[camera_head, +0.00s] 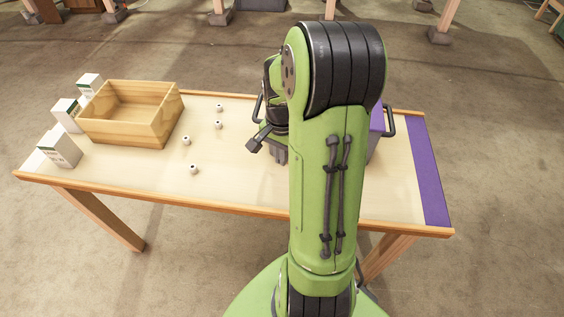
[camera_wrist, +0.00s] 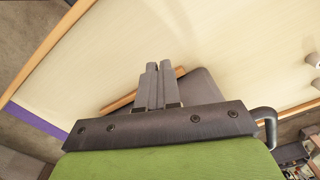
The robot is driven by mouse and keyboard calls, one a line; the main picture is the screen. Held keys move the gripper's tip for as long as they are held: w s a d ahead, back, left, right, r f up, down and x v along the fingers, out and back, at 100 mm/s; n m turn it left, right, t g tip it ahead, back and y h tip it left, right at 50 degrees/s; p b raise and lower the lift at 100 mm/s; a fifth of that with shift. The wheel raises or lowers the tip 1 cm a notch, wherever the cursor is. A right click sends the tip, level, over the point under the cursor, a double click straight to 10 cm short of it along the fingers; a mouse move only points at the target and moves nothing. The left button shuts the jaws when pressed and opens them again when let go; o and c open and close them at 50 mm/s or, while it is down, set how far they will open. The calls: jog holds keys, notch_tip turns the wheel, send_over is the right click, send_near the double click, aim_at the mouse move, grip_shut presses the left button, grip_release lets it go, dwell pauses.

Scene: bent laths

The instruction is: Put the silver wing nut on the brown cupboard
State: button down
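No silver wing nut can be made out for sure in either view. Several small pale pieces with dark centres, one of them a small piece (camera_head: 194,169), stand on the table, too small to identify. No brown cupboard is plainly visible. My gripper (camera_wrist: 158,68) shows in the wrist view with its two grey fingers close together and nothing visible between them. It is above the right part of the table. In the head view my arm hides much of that area.
The table (camera_head: 240,190) has an open wooden box (camera_head: 120,130) at left, beside white cartons (camera_head: 60,149). A purple strip (camera_head: 430,170) lies along the right end. The front middle is clear.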

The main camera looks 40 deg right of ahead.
notch_tip(320, 180, up, 12)
jog(key=p, duration=0.3)
jog(key=shift+f, duration=0.25)
jog(key=w+a+f+n+p, duration=0.2)
jog(key=w+a+f+n, duration=0.1)
jog(key=a+f+n, duration=0.2)
jog(key=w+a+f+n+p, duration=0.3)
jog(key=w+a+f+n, duration=0.1)
jog(key=a, duration=0.4)
jog(key=w+a+f+n+p, duration=0.2)
jog(key=w+a+f+n, duration=0.2)
jog(key=a+f+n, duration=0.2)
jog(key=shift+a+f, duration=0.2)
jog(key=shift+f, duration=0.35)
